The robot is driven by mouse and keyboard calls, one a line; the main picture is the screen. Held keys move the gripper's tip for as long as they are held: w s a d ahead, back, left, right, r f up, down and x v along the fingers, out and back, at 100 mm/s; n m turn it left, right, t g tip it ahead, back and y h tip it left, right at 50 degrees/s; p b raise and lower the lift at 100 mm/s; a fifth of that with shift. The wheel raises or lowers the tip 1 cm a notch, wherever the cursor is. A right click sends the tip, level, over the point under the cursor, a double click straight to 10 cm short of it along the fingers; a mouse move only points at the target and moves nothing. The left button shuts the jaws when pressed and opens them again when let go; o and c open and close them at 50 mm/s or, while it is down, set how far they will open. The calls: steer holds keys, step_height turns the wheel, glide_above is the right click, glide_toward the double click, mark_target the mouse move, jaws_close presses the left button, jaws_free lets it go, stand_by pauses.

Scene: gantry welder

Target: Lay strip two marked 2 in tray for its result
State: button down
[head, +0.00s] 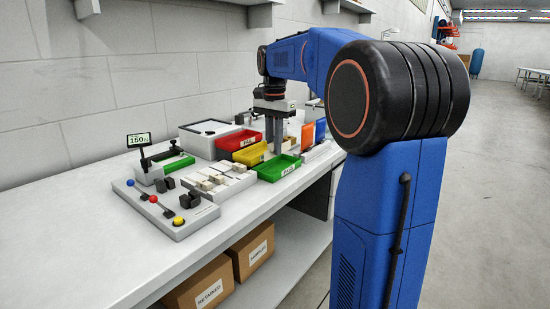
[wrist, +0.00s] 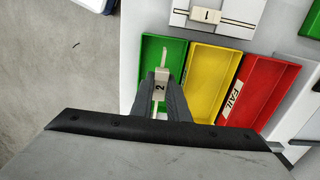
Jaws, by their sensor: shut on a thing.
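My gripper (head: 277,150) is shut on strip two, a thin pale strip with a light tag marked 2 (wrist: 160,86). In the wrist view the strip lies between the fingertips (wrist: 162,78), over the green tray (wrist: 177,47). I cannot tell whether it touches the tray floor. The yellow tray (wrist: 209,60) is beside the green one, and the red tray marked FAIL (wrist: 262,82) is beyond it. In the head view the green tray (head: 279,174) is nearest the bench front, with the yellow (head: 250,154) and red (head: 237,139) trays behind. Strip two is not clear there.
A white holder (wrist: 230,12) carries a strip marked 1. Pale blocks sit on a white rack (head: 218,188) left of the trays.

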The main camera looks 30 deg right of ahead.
steer(key=shift+f, duration=2.05)
steer(key=shift+f, duration=0.6)
steer(key=c, duration=1.7)
jaws_free()
steer(key=shift+r, duration=0.15)
step_height(320, 180, up, 13)
steer(key=shift+f, duration=0.1)
steer(key=s+a+f+n+t, duration=0.1)
steer(key=s+a+f+n, duration=0.3)
steer(key=s+f, duration=0.4)
steer(key=s+a+f+n+t, duration=0.2)
steer(key=s+a+f+n, duration=0.3)
steer(key=s+f, duration=0.4)
steer(key=s+a+f+n+t, duration=0.1)
steer(key=s+a+f+n, duration=0.4)
steer(key=s, duration=0.8)
steer(key=shift+s+a+f+t, duration=0.15)
steer(key=shift+a+f, duration=0.15)
steer(key=shift+f, duration=0.35)
steer(key=shift+w+a+f+t, duration=0.1)
steer(key=shift+a+f, duration=0.25)
steer(key=shift+f, duration=0.3)
steer(key=shift+s+a+f+t, duration=0.15)
steer(key=shift+a+f, duration=0.15)
steer(key=shift+f, duration=0.35)
